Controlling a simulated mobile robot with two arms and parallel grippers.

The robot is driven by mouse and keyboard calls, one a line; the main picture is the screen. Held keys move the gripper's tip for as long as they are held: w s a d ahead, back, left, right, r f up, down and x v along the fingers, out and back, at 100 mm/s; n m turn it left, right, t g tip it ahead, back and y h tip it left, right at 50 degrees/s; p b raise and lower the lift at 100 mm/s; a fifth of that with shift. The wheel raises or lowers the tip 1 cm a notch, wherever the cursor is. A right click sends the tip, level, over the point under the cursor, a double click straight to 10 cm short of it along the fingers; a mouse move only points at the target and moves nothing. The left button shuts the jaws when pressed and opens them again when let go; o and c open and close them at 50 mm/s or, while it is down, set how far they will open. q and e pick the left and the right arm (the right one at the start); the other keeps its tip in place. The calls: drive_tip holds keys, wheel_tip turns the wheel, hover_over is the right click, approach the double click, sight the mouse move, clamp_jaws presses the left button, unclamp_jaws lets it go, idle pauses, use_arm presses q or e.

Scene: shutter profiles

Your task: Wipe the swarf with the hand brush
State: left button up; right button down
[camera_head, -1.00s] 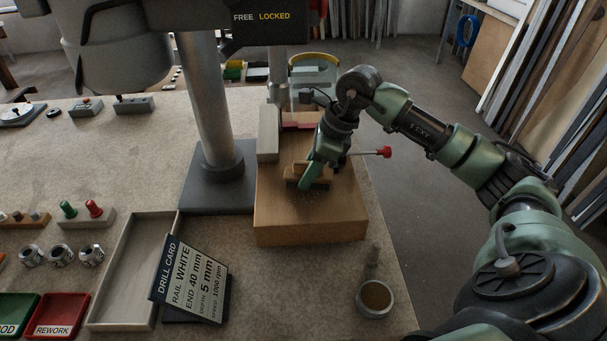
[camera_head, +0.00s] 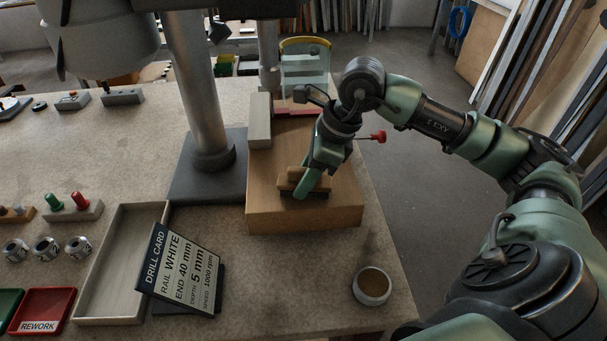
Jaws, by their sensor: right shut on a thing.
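My right gripper (camera_head: 308,186) is shut on the wooden hand brush (camera_head: 290,180), low over the top of the wooden block (camera_head: 262,209). The brush's dark bristle edge is down at the block's top; I cannot tell how firmly it touches. The gripper hides part of the brush. I cannot make out swarf clearly on the block. My left gripper is not in view.
A drill press column (camera_head: 200,95) stands left of the block. A red-knobbed lever (camera_head: 378,136) sticks out at the right. A drill card (camera_head: 180,270), an empty tray (camera_head: 112,270) and a round cup (camera_head: 371,286) are in front.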

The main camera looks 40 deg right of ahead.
drive_tip(key=shift+s+a+f, duration=0.15)
drive_tip(key=shift+s+a, duration=0.15)
drive_tip(key=shift+s, duration=0.3)
drive_tip(key=shift+s+d+b, duration=0.3)
drive_tip(key=shift+d+b, duration=0.2)
drive_tip(key=shift+b, duration=0.3)
drive_tip(key=shift+w+d+r+p, duration=0.2)
drive_tip(key=shift+r+p, duration=0.05)
drive_tip(key=shift+p, duration=0.05)
drive_tip(key=shift+w+d+p, duration=0.25)
drive_tip(key=shift+w+d, duration=0.1)
drive_tip(key=shift+w, duration=0.25)
drive_tip(key=shift+w+d+p, duration=0.2)
drive_tip(key=shift+w+d, duration=0.1)
drive_tip(key=shift+w, duration=0.25)
drive_tip(key=shift+w+d+r+p, duration=0.1)
drive_tip(key=shift+w+d+p, duration=0.35)
drive_tip(key=shift+w, duration=0.4)
drive_tip(key=shift+w+d+f, duration=0.1)
drive_tip(key=shift+w+d, duration=0.35)
drive_tip(key=shift+w, duration=0.2)
drive_tip(key=shift+w+d+f, duration=0.1)
drive_tip(key=shift+w+d, duration=0.3)
drive_tip(key=shift+w, duration=0.2)
drive_tip(key=shift+p, duration=0.35)
drive_tip(key=shift+r+p, duration=2.1)
drive_tip(key=shift+r, duration=0.9)
